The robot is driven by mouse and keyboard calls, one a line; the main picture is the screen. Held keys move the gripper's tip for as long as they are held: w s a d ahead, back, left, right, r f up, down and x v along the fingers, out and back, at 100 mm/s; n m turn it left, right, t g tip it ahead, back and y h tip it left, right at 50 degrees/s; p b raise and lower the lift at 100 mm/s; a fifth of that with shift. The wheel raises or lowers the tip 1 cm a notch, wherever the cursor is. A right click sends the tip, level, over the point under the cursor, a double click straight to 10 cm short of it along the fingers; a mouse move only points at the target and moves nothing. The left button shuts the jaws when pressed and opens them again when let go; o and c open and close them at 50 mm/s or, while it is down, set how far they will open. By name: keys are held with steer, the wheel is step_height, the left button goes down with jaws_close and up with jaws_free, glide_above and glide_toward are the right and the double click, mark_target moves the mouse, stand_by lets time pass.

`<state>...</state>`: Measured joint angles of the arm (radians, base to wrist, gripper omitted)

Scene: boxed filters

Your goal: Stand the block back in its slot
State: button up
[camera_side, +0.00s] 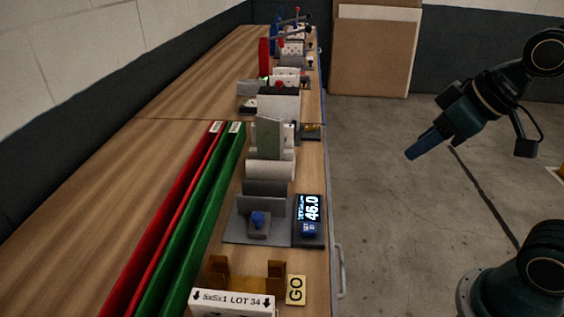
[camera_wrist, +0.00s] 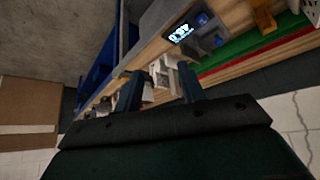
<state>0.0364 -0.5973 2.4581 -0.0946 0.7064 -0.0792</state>
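A grey-green slab-like block (camera_side: 268,138) stands slightly tilted among pale blocks in the row on the bench. Its base is hidden by a pale rounded piece (camera_side: 270,170) in front. An amber bracket with two uprights (camera_side: 245,277) and a gap between them stands at the near end. I cannot tell for sure which slot belongs to the block. My gripper (camera_side: 412,153) hangs in the air right of the bench, clear of everything. In the wrist view my gripper (camera_wrist: 161,90) shows its two fingers apart with nothing between them.
Red (camera_side: 165,220) and green (camera_side: 190,225) channels run along the left. A label reads "5x5x1 LOT 34" (camera_side: 232,302). More fixtures crowd the far bench. The floor at right is open.

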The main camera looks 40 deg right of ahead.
steer(key=shift+m+g+h, duration=0.3)
steer(key=shift+m+g, duration=0.2)
steer(key=shift+m, duration=0.2)
steer(key=s, duration=0.3)
steer(key=s+d, duration=0.1)
steer(key=s, duration=0.1)
steer(key=shift+s+d+f, duration=0.1)
steer(key=shift+s+f, duration=0.2)
steer(key=shift+o, duration=0.4)
steer(key=shift+w+r, duration=0.1)
steer(key=shift+w, duration=0.05)
steer(key=w+a+r+n+y, duration=0.1)
steer(key=w+r, duration=0.2)
steer(key=w, duration=0.6)
steer(key=w+a+r+n, duration=0.1)
steer(key=w+r, duration=0.3)
steer(key=w, duration=0.5)
steer(key=n+g, duration=0.2)
steer(key=n, duration=0.1)
glide_toward(271, 117)
steer(key=shift+s+d+r+y, duration=0.35)
steer(key=shift+s+r+y, duration=0.05)
steer(key=shift+f, duration=0.1)
steer(key=shift+w+x, duration=0.2)
steer(key=shift+x, duration=3.95)
